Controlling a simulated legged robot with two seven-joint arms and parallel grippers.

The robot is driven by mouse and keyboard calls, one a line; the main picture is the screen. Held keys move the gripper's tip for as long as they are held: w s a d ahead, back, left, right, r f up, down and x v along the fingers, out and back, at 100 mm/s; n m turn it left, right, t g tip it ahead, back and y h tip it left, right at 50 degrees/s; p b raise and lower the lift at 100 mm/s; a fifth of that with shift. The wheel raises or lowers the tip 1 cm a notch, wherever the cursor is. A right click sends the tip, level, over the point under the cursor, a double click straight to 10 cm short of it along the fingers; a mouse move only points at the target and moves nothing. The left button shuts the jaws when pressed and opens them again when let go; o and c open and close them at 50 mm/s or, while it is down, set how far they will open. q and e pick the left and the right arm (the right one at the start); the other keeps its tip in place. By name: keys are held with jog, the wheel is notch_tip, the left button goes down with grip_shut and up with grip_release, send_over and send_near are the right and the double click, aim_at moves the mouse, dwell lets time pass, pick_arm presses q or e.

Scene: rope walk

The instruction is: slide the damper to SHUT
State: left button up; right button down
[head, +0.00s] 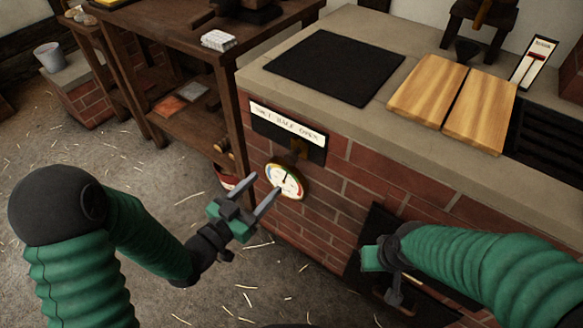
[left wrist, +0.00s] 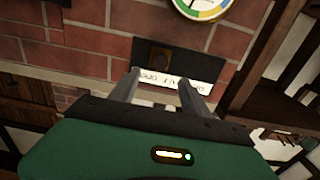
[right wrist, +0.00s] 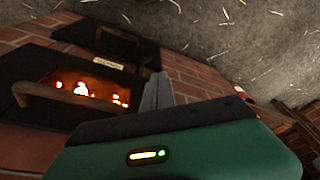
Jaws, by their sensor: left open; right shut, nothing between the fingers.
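The damper is a dark plate (head: 262,127) on the brick front, with a white label strip (head: 287,122) reading SHUT, HALF, OPEN from left to right. Its brownish knob (head: 299,148) stands right of the plate's middle, toward OPEN. In the left wrist view the label is upside down and the knob (left wrist: 160,57) shows left of the plate's middle. My left gripper (head: 265,184) is open and empty, its fingers pointing at the brick front, below and left of the knob in the head view. My right gripper (right wrist: 158,90) is shut and empty, near the firebox.
A round dial gauge (head: 285,181) sits just below the damper plate. The firebox (right wrist: 85,92) glows in the right wrist view, with a handle across it. A wooden shelf table (head: 200,65) stands left of the brick counter (head: 350,25). The straw-strewn floor is free in front.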

aim_at(289, 160)
pick_arm(q)
jog(key=b+x, duration=0.2)
jog(key=x, duration=1)
jog(key=shift+s+b, duration=0.1)
jog(key=shift+b, duration=0.25)
jog(key=shift+w+d+r, duration=0.1)
jog(key=shift+w+d, duration=0.05)
jog(key=shift+w, duration=0.15)
grip_shut()
